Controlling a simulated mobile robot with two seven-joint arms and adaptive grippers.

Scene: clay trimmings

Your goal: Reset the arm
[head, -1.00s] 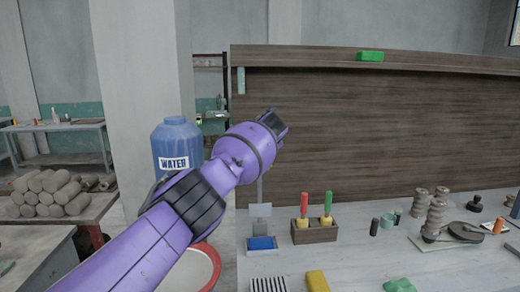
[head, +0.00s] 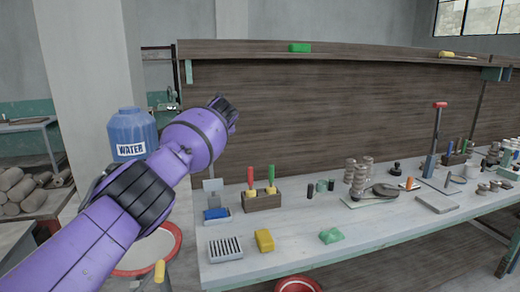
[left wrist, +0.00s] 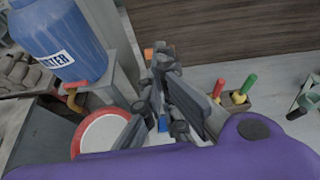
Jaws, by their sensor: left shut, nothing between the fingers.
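My left arm, purple with black joints, reaches up from the lower left in the head view. My left gripper (head: 226,110) is raised in front of the dark wooden back panel (head: 330,120), above the left end of the workbench (head: 330,255). In the left wrist view the gripper (left wrist: 163,62) is shut and empty, with the bench and a red-rimmed basin (left wrist: 100,135) behind it. My right gripper is in neither view.
A blue water barrel (head: 133,133) stands left, partly behind my arm. The bench holds a tool block (head: 262,202), yellow block (head: 264,240), green lump (head: 331,235), slotted tray (head: 225,248) and stacked clay rings (head: 360,175).

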